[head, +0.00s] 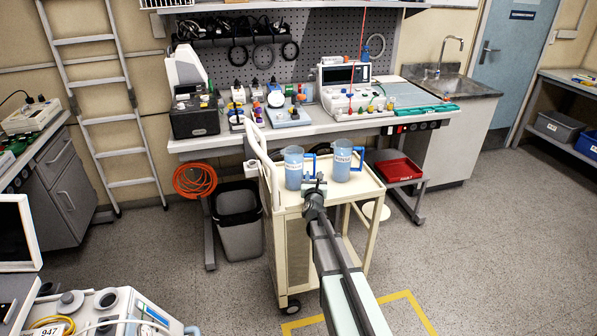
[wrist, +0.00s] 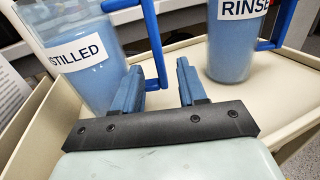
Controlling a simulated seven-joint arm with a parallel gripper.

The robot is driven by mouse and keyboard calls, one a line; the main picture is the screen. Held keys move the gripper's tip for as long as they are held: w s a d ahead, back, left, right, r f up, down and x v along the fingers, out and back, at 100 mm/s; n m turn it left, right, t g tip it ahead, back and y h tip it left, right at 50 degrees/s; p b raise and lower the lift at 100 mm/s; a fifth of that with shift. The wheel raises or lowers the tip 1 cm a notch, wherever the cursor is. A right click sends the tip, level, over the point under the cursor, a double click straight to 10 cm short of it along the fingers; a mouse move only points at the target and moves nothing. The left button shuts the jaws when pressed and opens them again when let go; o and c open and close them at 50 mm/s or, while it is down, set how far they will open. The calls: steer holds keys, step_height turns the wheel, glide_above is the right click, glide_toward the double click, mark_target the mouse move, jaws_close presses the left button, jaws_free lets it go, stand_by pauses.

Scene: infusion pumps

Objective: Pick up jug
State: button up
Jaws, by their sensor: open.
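Two clear jugs of blue liquid with blue handles stand upright on the top of a cream cart. The left jug (head: 293,170), labelled "…STILLED" in the wrist view (wrist: 92,72), has its handle (wrist: 153,40) on its right side. The right jug (head: 341,162), labelled "RINSE", also shows in the wrist view (wrist: 232,52). My gripper (head: 315,186) is at the cart's near edge, in front of the jugs. In the wrist view its open fingers (wrist: 160,74) point toward the left jug's handle, whose lower end shows in the gap, close to the left finger. Contact cannot be told.
The cart (head: 292,208) has a raised push handle at its left. A workbench (head: 225,142) with equipment stands behind it. A grey bin (head: 238,222) is at the left and a red tray (head: 399,169) at the right.

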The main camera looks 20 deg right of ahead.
mark_target(314, 172)
steer(key=shift+x, duration=3)
steer(key=shift+c, duration=0.3)
jaws_close()
